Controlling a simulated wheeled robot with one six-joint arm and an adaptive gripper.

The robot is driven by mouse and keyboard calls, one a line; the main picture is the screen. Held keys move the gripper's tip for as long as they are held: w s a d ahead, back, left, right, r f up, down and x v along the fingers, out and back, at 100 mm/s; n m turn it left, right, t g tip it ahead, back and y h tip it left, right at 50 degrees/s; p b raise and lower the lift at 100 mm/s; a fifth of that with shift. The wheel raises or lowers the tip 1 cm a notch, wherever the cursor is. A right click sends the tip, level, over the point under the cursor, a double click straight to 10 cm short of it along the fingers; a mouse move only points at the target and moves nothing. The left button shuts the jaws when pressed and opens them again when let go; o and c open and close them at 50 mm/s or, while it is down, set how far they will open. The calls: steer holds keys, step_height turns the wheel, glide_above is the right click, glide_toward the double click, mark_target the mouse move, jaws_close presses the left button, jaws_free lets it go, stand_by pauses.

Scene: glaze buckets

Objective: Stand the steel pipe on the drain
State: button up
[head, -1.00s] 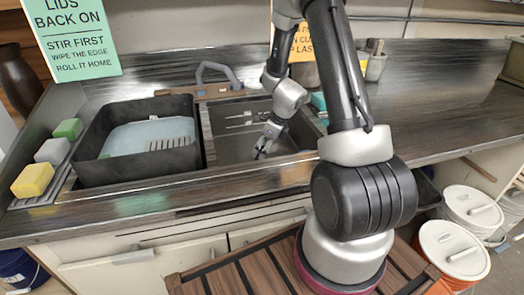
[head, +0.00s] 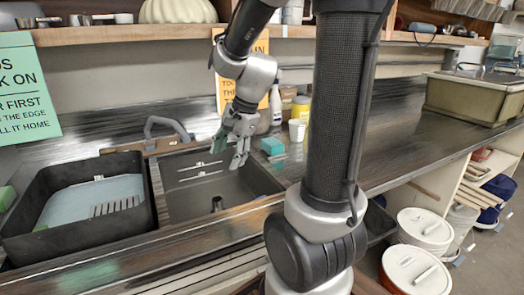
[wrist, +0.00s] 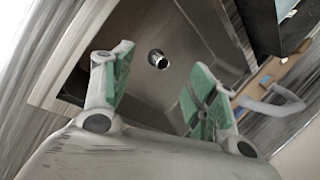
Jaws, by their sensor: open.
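The steel pipe (head: 217,203) is a short, dark metallic cylinder that appears upright on the floor of the sink (head: 183,201), near its front. In the wrist view the pipe (wrist: 157,59) is seen nearly end-on as a bright round rim with a dark centre. The drain cannot be made out apart from it, so I cannot tell whether the pipe stands exactly on it. My gripper (head: 230,151) is open and empty above the sink, higher than the pipe and apart from it. In the wrist view its green-padded fingers (wrist: 158,82) are spread with the pipe beyond them.
A black tub (head: 28,231) with bluish liquid sits left of the sink. The faucet (head: 165,122) is behind. A teal sponge (head: 272,146), a white cup (head: 297,130) and bottles stand on the counter at the right. Lidded white buckets (head: 415,277) stand on the floor at right.

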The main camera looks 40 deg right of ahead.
steer(key=s+r+n+h, duration=0.1)
steer(key=s+r+n, duration=0.2)
steer(key=s+n, duration=0.4)
steer(key=s+r+n+h, duration=0.1)
steer(key=s+r+n, duration=0.3)
steer(key=s+n, duration=0.3)
steer(key=shift+s+d+r+n+t, duration=0.15)
steer(key=shift+s+d+n+t, duration=0.3)
steer(key=shift+s, duration=0.4)
